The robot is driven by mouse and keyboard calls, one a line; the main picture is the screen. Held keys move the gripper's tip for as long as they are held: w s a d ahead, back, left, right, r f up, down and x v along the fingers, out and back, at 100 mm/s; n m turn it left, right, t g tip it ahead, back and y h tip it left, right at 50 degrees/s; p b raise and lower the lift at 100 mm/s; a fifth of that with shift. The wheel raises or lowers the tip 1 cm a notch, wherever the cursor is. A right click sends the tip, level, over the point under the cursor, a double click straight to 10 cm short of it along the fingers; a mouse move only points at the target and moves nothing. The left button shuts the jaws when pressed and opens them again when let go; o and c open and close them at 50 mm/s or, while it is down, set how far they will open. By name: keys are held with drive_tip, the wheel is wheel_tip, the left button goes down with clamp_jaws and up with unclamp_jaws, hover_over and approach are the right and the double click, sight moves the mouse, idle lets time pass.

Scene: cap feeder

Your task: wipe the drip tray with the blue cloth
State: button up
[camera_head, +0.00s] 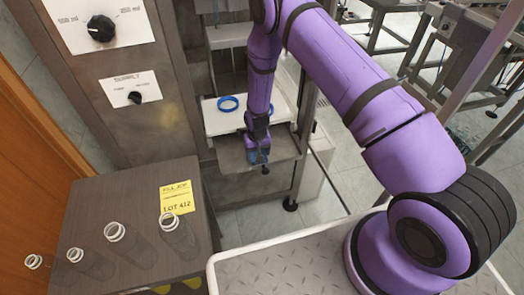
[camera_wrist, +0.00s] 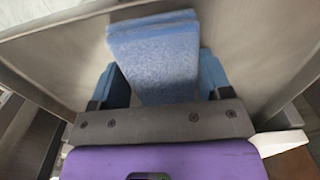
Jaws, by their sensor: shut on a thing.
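In the wrist view, the blue cloth (camera_wrist: 155,60) is a folded, fuzzy light-blue pad between the two blue fingers. My gripper (camera_wrist: 160,85) is shut on it. In the head view, my gripper (camera_head: 259,152) hangs down at the dispenser, and the cloth is too small to make out clearly there. The drip tray (camera_head: 228,155) is the grey metal surface low in the machine, below the white shelf. My gripper is over its front part. I cannot tell whether the cloth touches the tray.
A white shelf (camera_head: 222,118) with a blue ring (camera_head: 228,103) is just behind my arm. Clear bottles (camera_head: 116,232) stand on a dark table (camera_head: 130,205) at lower left, beside a yellow label (camera_head: 176,197). A control panel with knobs (camera_head: 101,28) is at upper left.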

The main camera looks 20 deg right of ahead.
sight(245, 155)
drive_tip(key=shift+a, duration=2.55)
drive_tip(key=shift+d, duration=0.2)
drive_tip(key=shift+d+f, duration=0.15)
drive_tip(key=shift+d, duration=5.35)
drive_tip(key=shift+w, duration=0.75)
drive_tip(key=shift+w+a+r, duration=0.1)
drive_tip(key=shift+a+r, duration=0.1)
drive_tip(key=shift+a, duration=1.75)
drive_tip(key=shift+a+f, duration=0.15)
drive_tip(key=shift+a, duration=3.55)
